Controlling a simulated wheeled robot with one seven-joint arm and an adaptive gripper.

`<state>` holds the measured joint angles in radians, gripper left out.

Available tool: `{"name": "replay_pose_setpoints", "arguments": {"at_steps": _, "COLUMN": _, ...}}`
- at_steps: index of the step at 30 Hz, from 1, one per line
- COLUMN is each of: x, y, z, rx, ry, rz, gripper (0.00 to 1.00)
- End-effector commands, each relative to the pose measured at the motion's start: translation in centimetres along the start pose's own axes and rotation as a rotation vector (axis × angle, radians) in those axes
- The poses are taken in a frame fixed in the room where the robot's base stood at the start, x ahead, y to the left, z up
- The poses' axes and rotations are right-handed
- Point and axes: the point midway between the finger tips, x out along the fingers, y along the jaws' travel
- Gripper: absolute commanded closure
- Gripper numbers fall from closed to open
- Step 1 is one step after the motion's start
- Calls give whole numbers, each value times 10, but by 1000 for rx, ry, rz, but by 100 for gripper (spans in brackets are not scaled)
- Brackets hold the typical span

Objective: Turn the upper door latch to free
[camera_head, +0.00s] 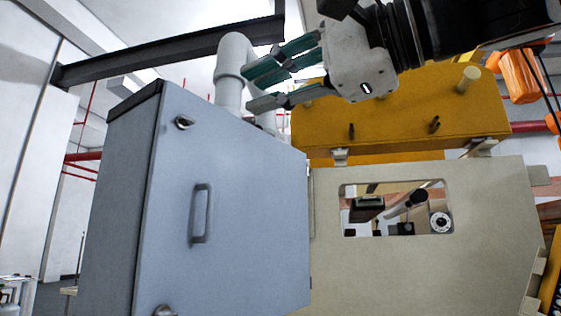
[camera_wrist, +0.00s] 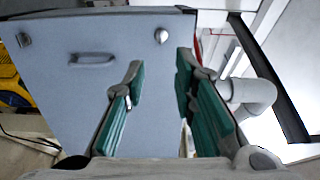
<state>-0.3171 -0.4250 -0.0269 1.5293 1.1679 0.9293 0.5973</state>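The upper door latch (camera_head: 184,122) is a small metallic piece near the top left corner of the blue-grey cabinet door (camera_head: 245,215). It also shows in the wrist view as a shiny round knob (camera_wrist: 161,35), beyond the gap between my fingers. My gripper (camera_head: 251,88) is open and empty, up and to the right of the latch in the head view, apart from it. Its green-padded fingers also show spread in the wrist view (camera_wrist: 159,70). The door looks closed. The latch's exact turn angle is too small to tell.
A door handle (camera_head: 201,213) stands out below the upper latch, and a lower latch (camera_head: 165,311) sits near the bottom. A thick grey pipe (camera_head: 231,75) rises behind the cabinet, close to my fingers. A beige panel (camera_head: 420,270) and yellow machine housing (camera_head: 400,115) stand at right.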

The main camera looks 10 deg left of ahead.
Motion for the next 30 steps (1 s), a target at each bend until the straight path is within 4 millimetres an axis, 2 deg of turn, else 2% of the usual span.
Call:
{"name": "replay_pose_setpoints", "arguments": {"at_steps": 5, "x": 17, "y": -2, "z": 1, "rx": 6, "ry": -5, "rz": -4, "gripper": 75}}
{"name": "replay_pose_setpoints", "arguments": {"at_steps": 21, "x": 115, "y": -2, "z": 2, "rx": 3, "ry": -3, "rz": -2, "gripper": 75}}
{"name": "replay_pose_setpoints", "arguments": {"at_steps": 25, "x": 128, "y": -2, "z": 1, "rx": 3, "ry": -2, "rz": -3, "gripper": 75}}
{"name": "replay_pose_setpoints", "arguments": {"at_steps": 30, "x": 136, "y": -2, "z": 1, "rx": 2, "ry": -1, "rz": -4, "gripper": 75}}
